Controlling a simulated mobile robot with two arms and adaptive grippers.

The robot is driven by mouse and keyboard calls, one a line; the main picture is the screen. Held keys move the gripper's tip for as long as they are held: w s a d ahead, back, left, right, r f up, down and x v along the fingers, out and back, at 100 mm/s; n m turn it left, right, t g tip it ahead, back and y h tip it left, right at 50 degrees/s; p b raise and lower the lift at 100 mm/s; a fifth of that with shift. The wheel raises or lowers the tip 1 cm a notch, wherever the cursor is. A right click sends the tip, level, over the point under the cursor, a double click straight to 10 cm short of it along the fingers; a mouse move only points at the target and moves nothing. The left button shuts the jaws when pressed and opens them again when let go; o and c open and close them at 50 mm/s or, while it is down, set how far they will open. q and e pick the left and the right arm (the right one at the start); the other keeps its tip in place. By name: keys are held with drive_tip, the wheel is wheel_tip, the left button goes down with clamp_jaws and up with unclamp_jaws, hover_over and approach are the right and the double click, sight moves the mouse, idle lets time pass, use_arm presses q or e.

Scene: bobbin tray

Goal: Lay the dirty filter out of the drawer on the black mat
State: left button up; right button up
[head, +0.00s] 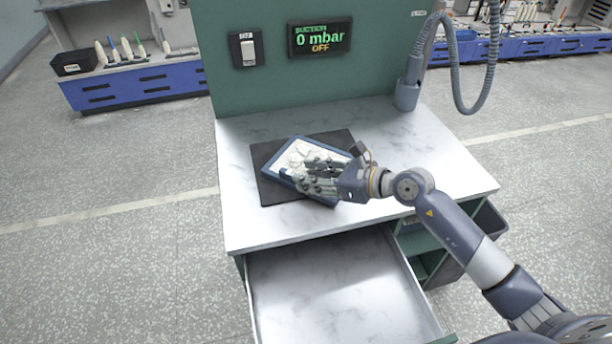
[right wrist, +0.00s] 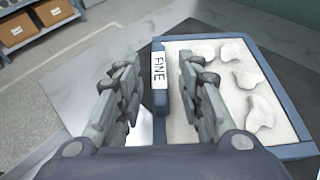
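The dirty filter (head: 322,146) is a flat panel with a blue frame and a white face carrying several pale lumps. It lies on the black mat (head: 263,165) on the tabletop, turned at an angle to the mat. In the right wrist view, the filter (right wrist: 293,150) shows a "FINE" label on its near-left edge. The drawer (head: 330,290) is pulled out and looks empty. My left gripper is not in view.
The white marbled tabletop (head: 400,130) is clear around the mat. A green back panel (head: 270,85) carries a switch (head: 248,50) and a suction display (head: 320,38) reading 0 mbar, OFF. A grey hose (head: 452,60) hangs at the back right.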

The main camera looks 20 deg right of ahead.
drive_tip(key=b+v, duration=0.2)
drive_tip(key=v, duration=0.8)
drive_tip(key=shift+s+d, duration=0.15)
drive_tip(key=shift+s, duration=0.1)
